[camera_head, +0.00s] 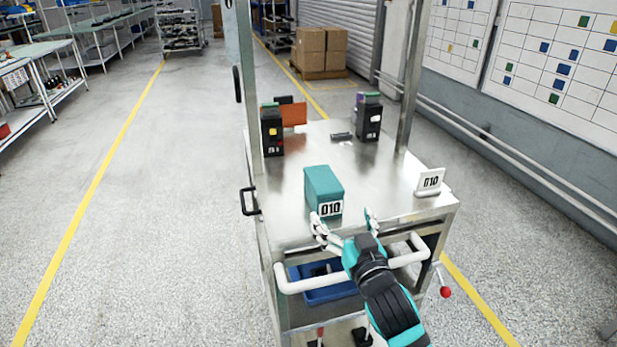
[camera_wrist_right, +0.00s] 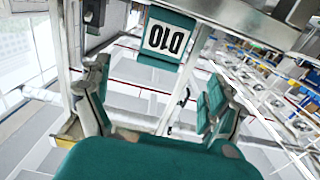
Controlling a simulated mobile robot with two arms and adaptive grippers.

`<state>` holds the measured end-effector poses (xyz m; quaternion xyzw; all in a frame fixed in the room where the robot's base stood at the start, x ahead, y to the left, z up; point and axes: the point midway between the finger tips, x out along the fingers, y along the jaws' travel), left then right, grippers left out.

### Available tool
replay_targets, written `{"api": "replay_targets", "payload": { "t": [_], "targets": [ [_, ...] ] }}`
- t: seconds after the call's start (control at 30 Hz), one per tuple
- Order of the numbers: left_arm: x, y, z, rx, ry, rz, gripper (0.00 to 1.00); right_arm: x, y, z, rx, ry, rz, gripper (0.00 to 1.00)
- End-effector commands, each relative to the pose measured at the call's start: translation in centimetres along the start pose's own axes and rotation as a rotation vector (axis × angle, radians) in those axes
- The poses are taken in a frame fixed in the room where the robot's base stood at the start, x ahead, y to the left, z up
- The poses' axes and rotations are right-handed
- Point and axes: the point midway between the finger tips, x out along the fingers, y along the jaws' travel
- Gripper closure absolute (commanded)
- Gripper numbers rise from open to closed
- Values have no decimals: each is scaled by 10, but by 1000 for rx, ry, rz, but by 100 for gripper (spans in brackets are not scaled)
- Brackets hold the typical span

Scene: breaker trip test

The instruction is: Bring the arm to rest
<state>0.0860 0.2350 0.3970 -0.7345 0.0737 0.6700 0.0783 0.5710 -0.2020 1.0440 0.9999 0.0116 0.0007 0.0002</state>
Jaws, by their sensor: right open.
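My right gripper (camera_head: 343,218) is at the front edge of the metal cart top (camera_head: 385,205), with its fingers spread apart and nothing between them. In the right wrist view the open fingers (camera_wrist_right: 155,100) also show empty. A teal box (camera_head: 322,186) with a "010" label stands upright on the cart just beyond the fingertips. It shows upside down in the right wrist view (camera_wrist_right: 164,38), apart from the fingers. My left gripper does not show in either view.
Black breaker-like units (camera_head: 271,131) (camera_head: 368,117) stand at the cart's back, by an orange panel (camera_head: 294,114). A white "010" card (camera_head: 430,181) stands at the right. Cart posts (camera_head: 412,75) rise on both sides. A white handle (camera_head: 300,285) and blue bin (camera_head: 325,290) are at the front.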

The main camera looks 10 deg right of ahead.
Motion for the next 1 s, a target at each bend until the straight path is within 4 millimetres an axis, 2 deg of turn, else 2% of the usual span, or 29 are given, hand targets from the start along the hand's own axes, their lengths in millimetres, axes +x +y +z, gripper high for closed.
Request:
{"api": "replay_targets", "payload": {
  "t": [0.07,0.13,0.23,0.27,0.3,0.4,0.5,0.7,0.9,1.0],
  "targets": [
    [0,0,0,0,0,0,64,-2,0,5,0,-16,3,8],
    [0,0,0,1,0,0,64,-10,2,19,-2,-68,12,8],
    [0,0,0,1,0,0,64,-35,6,59,-9,-222,34,8],
    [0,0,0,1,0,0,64,-47,8,75,-15,-285,40,8],
    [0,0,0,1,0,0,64,-65,9,96,-22,-377,45,8],
    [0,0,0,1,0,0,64,-115,9,142,-44,-598,41,8],
    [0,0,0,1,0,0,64,-158,8,171,-62,-767,23,8],
    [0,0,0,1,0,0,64,-226,4,203,-90,-1006,-23,8],
    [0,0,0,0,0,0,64,-285,-2,220,-111,-1197,-80,8],
    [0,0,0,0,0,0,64,-308,-4,227,-120,-1275,-108,8]
  ]
}}
